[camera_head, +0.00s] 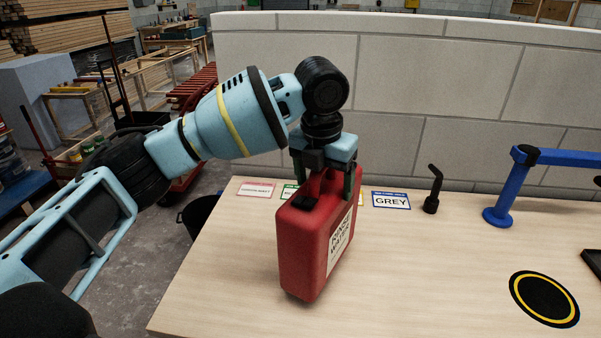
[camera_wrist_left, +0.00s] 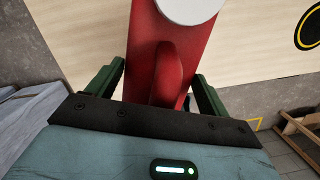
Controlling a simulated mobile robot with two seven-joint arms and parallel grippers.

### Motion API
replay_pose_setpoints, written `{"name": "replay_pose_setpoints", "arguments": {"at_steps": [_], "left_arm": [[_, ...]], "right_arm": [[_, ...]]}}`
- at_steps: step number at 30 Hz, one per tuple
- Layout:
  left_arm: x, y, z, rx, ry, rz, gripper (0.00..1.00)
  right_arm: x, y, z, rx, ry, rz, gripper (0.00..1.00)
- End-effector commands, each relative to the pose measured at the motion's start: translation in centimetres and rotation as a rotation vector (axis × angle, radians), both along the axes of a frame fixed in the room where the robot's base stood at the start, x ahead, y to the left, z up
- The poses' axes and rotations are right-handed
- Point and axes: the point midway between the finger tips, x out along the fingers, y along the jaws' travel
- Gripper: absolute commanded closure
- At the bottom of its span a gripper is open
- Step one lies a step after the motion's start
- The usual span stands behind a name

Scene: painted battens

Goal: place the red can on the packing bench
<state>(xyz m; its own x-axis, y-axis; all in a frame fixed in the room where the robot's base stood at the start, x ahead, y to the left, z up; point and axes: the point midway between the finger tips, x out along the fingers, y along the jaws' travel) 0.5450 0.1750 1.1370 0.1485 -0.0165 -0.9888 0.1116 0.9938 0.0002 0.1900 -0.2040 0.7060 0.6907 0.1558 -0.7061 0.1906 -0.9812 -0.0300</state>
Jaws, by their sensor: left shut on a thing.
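My right gripper is not in view.
Several small label cards, one reading GREY (camera_head: 391,201), lie along the bench's back edge, partly hidden by the can. A black bent tool (camera_head: 432,192) and a blue post (camera_head: 503,200) stand right of them. A black disc with a yellow ring (camera_head: 544,298) lies front right. The middle is clear.

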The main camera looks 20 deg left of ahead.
Motion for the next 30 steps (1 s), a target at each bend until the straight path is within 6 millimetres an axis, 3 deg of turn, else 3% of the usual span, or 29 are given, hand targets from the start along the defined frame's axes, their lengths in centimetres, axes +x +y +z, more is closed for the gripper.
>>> {"name": "replay_pose_setpoints", "arguments": {"at_steps": [18,30], "left_arm": [[0.2,-2.2,0.3,-0.002,-0.008,-0.001,0.91],[0.2,-2.1,-3.1,-0.002,-0.008,0.001,0.91]], "right_arm": [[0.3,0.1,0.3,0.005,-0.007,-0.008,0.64],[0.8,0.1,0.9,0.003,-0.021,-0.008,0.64]]}}
